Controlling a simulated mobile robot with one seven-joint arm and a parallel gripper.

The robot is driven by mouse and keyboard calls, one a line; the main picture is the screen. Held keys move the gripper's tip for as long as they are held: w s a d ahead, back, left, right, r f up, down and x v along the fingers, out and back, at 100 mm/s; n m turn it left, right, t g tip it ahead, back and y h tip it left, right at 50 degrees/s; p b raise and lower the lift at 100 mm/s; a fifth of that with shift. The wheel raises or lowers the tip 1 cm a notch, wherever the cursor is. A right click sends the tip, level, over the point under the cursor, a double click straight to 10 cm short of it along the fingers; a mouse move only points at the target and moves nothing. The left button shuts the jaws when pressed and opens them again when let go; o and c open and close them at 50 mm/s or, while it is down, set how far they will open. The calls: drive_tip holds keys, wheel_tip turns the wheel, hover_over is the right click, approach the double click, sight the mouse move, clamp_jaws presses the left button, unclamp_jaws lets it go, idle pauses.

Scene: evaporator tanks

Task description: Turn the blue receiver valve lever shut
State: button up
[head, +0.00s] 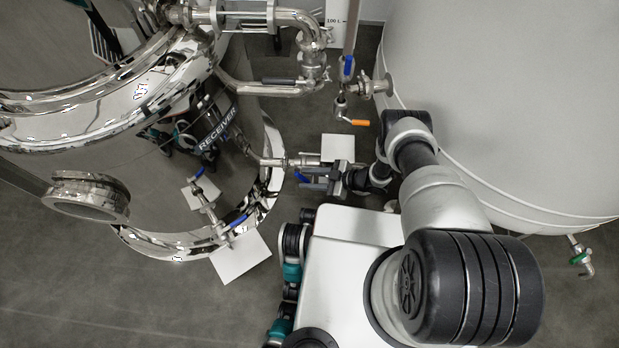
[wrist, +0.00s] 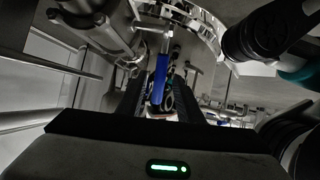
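The receiver (head: 225,150) is a shiny steel tank at the left in the head view. A short pipe with a valve (head: 292,162) comes out of its right side. The valve's blue lever (head: 301,176) shows at the tips of my gripper (head: 307,179). In the wrist view the blue lever (wrist: 160,78) stands between the two dark fingers of my gripper (wrist: 160,98). The fingers are apart, with a gap on both sides of the lever. Part of the lever is hidden by the fingers in the head view.
Another blue-handled valve (head: 238,221) sits at the receiver's front bottom. Above my gripper are a blue lever (head: 348,66) and an orange lever (head: 360,122) on a vertical pipe. A large white tank (head: 520,90) fills the right. White plates (head: 241,258) lie on the grey floor.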

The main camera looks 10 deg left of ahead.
drive_tip(key=p+v, duration=0.1)
drive_tip(key=v, duration=0.6)
drive_tip(key=shift+d+r+p, duration=0.15)
drive_tip(key=shift+d+p, duration=0.05)
drive_tip(key=shift+p, duration=0.2)
drive_tip(key=shift+s, duration=0.2)
